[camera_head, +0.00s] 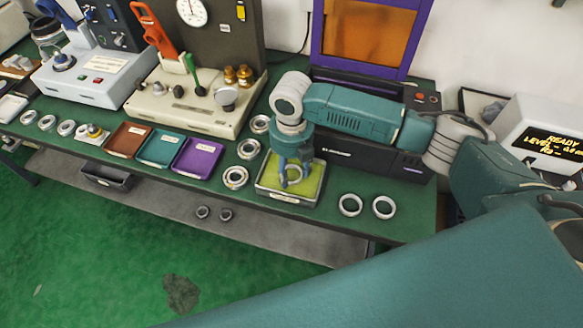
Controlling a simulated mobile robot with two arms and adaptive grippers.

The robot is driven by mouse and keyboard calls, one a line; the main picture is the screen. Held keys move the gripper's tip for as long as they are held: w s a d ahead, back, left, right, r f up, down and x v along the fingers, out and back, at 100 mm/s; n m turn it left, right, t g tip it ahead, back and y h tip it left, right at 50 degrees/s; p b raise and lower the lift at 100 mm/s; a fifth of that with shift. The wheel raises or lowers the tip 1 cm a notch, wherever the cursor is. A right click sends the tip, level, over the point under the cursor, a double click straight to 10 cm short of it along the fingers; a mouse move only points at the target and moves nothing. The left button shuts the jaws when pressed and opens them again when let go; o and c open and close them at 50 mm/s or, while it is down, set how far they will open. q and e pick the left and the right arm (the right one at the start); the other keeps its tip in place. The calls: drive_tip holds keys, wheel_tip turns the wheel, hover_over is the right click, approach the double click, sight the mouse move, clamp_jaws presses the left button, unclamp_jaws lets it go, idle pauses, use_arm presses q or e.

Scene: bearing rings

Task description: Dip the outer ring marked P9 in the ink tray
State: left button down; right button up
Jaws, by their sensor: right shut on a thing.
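The ink tray (310,190) is a grey tray with a yellow-green inside, on the green bench near its front edge. My right gripper (293,170) points down over this tray and is shut on a grey metal ring (297,181). The ring is at or just above the yellow-green surface; I cannot tell whether it touches. Its mark is too small to read, so I cannot confirm P9. My left gripper is not in view.
Two loose rings (350,205) lie right of the tray, and several more rings (235,177) lie left of it. Brown, teal and purple trays (197,157) stand further left. A black machine (395,158) and a beige gauge stand (190,105) are behind.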

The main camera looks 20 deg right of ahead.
drive_tip(key=shift+f+b, duration=0.35)
drive_tip(key=shift+f, duration=0.7)
drive_tip(key=shift+r, duration=0.15)
idle(1.3)
wheel_tip(320, 180, up, 8)
drive_tip(key=p, duration=0.8)
drive_tip(key=shift+r, duration=0.2)
idle(1.3)
